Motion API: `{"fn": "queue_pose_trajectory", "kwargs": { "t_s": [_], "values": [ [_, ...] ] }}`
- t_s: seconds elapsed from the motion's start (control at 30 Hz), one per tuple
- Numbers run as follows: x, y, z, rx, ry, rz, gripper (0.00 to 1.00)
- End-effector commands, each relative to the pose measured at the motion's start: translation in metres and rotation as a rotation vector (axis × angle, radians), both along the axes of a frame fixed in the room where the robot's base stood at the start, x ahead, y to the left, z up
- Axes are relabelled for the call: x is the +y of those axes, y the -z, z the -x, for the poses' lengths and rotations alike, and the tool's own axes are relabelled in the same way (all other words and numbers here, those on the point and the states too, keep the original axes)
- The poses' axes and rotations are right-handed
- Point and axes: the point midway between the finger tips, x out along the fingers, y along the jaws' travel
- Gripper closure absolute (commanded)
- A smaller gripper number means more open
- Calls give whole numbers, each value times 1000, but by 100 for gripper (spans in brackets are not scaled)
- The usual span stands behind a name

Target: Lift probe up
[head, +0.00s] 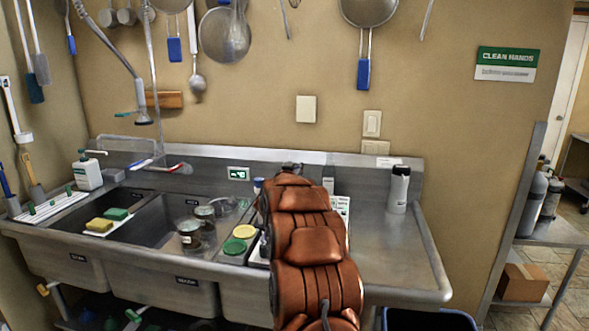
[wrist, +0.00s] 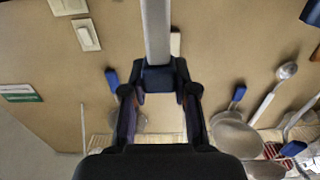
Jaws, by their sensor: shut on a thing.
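My gripper (wrist: 158,88) shows in the wrist view with its two dark fingers on either side of a dark blue block. A pale grey bar (wrist: 157,28) runs from that block to the top edge of the picture. I take the block and bar to be the probe, held between the fingertips. Its far end is out of the picture. In the head view my brown arm hides the gripper and the probe.
A steel sink (head: 140,215) holds glass jars (head: 190,235). Green and yellow lids (head: 234,246) lie left of my arm. A white bottle (head: 398,189) stands on the right drainboard (head: 400,250), otherwise clear. Strainers (head: 224,35) hang on the wall. A small display (head: 238,174) is on the backsplash.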

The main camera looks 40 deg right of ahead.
Motion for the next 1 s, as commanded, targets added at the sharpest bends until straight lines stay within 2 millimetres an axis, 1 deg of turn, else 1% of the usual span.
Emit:
{"fn": "queue_pose_trajectory", "kwargs": {
  "t_s": [0.03, 0.27, 0.67, 0.87, 1.0],
  "values": [
    [0, -7, 0, -8, 1, 9, 70],
    [0, -5, 0, -5, 1, 6, 46],
    [2, -3, 2, -3, 0, 4, 46],
    [16, -3, 11, -2, 1, 2, 46],
    [30, -4, 21, -3, 0, 4, 46]
  ]
}}
